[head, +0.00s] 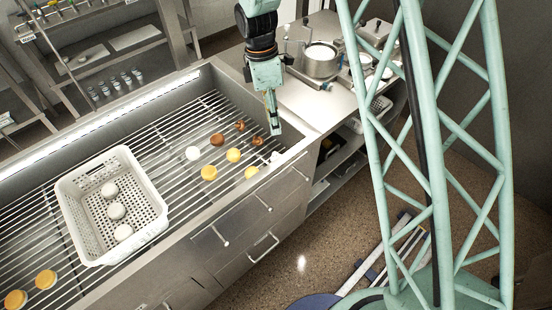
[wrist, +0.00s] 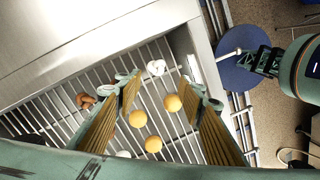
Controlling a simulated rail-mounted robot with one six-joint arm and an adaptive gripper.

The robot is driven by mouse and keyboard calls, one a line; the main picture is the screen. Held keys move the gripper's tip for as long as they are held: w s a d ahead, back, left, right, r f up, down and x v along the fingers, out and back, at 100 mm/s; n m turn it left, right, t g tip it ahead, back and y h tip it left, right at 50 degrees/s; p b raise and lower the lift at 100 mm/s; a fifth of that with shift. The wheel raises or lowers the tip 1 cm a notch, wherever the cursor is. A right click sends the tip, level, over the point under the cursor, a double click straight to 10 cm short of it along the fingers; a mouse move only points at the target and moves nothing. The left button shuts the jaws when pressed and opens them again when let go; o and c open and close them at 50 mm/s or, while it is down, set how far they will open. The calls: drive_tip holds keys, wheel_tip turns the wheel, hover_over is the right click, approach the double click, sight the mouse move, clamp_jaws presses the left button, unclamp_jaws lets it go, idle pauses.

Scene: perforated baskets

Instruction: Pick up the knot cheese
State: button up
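A small white, lumpy, knot-like piece (wrist: 156,67) lies on the slatted rack, just beyond and between my fingertips in the wrist view. In the head view, a pale piece (head: 275,157) lies by the rack's right end, below my gripper (head: 274,122). Brown, knotted-looking pieces (head: 239,125) lie farther back; they also show left of my fingers in the wrist view (wrist: 85,100). I cannot tell for certain which is the knot cheese. My gripper (wrist: 160,88) is open and empty, pointing down above the rack, its fingers apart.
Several yellow round cheeses (head: 209,172), a white one (head: 193,153) and a brown one (head: 217,139) lie close by. A white perforated basket (head: 68,203) holding white cheeses stands left. The metal sink's rim (head: 300,147) borders the rack at right.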

drive_tip(key=f, duration=0.2)
drive_tip(key=a+f+n, duration=0.1)
drive_tip(key=shift+w+a+f, duration=0.15)
drive_tip(key=shift+w+f, duration=0.05)
drive_tip(key=shift+f, duration=0.15)
drive_tip(key=shift+f, duration=0.15)
drive_tip(key=b, duration=0.1)
hover_over(275, 155)
drive_tip(key=shift+w+a+f, duration=0.15)
drive_tip(key=shift+a+f, duration=0.05)
drive_tip(key=shift+f, duration=1.85)
drive_tip(key=shift+w+a+f, duration=0.1)
drive_tip(key=shift+a+f, duration=0.05)
drive_tip(key=shift+f, duration=1.9)
drive_tip(key=shift+f, duration=0.15)
drive_tip(key=shift+s+d+f+b, duration=0.1)
drive_tip(key=shift+d+f+b, duration=0.05)
drive_tip(key=shift+f, duration=0.65)
drive_tip(key=shift+s+d+f+b, duration=0.1)
drive_tip(key=shift+f+b, duration=0.1)
drive_tip(key=shift+f, duration=0.6)
drive_tip(key=shift+s+d+f+b, duration=0.1)
drive_tip(key=shift+d+f+b, duration=0.05)
drive_tip(key=shift+f, duration=0.65)
drive_tip(key=c, duration=0.6)
